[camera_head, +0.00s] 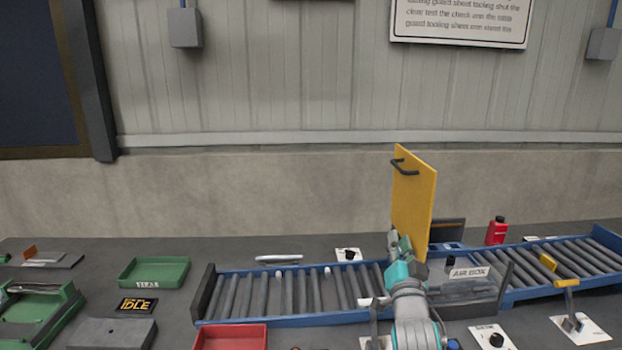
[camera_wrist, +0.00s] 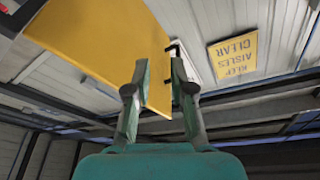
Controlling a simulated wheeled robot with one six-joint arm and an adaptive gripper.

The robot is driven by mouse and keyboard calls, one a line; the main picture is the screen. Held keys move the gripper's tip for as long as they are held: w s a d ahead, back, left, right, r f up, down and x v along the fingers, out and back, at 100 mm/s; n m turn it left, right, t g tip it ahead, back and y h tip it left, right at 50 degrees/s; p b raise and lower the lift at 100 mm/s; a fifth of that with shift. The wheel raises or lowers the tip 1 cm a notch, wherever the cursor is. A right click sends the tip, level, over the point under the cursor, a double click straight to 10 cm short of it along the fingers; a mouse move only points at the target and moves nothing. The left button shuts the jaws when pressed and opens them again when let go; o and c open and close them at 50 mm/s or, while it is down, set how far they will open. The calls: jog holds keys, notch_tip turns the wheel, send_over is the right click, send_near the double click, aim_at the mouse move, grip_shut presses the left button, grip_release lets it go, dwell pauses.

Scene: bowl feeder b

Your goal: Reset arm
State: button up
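My gripper (camera_wrist: 160,75) points upward in the wrist view, with its two fingers apart and a gap between the tips. A yellow panel (camera_wrist: 95,40) with a black handle (camera_wrist: 176,80) stands beyond the fingers. The panel's lower corner and the handle show near the fingertips; I cannot tell whether they touch. In the head view the yellow panel (camera_head: 413,205) stands upright over the conveyor, its black handle (camera_head: 405,167) near its top left. My gripper (camera_head: 393,240) is at the panel's lower left edge, partly hidden by my arm.
A blue-framed roller conveyor (camera_head: 300,318) runs across the bench, with a clear box labelled "AIR BOX" (camera_head: 470,290) on it. A green tray (camera_head: 154,272), a red tray (camera_head: 230,338) and a red bottle (camera_head: 496,231) stand around it. A lever (camera_head: 570,300) rises at right.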

jog(key=s+a+f+n+g+y, duration=0.1)
jog(key=s+f+n, duration=0.1)
jog(key=s+f, duration=1.15)
jog(key=s+a+f+n+g+y, duration=0.1)
jog(key=s+a+f+n+g, duration=0.1)
jog(key=s+f, duration=1.2)
jog(key=s+r+n+g, duration=0.2)
jog(key=s+n, duration=0.1)
jog(key=s, duration=2.9)
jog(key=shift+r+g+y, duration=0.25)
jog(key=shift+g+y, duration=0.15)
